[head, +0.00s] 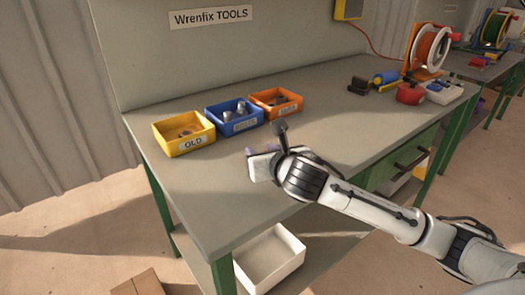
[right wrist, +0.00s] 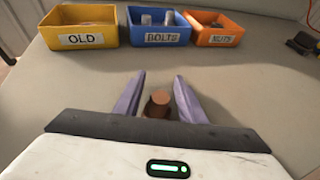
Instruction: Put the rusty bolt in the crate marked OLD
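The rusty bolt (right wrist: 158,103) is a short brown piece on the table, between the two purple fingers of my right gripper (right wrist: 160,88) in the right wrist view. The fingers stand apart on either side of it, with small gaps showing. In the head view my right gripper (head: 251,157) is low over the table in front of the crates and hides the bolt. The crate marked OLD (head: 174,152) is yellow, at the left of the crate row, with some brown pieces inside. It also shows at the upper left of the right wrist view (right wrist: 111,39). My left gripper is not in view.
A blue crate marked BOLTS (head: 212,124) with grey bolts and an orange crate marked NUTS (head: 269,113) stand beside the yellow one. Tools and a cable reel (head: 430,48) are at the back right. The table between gripper and crates is clear.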

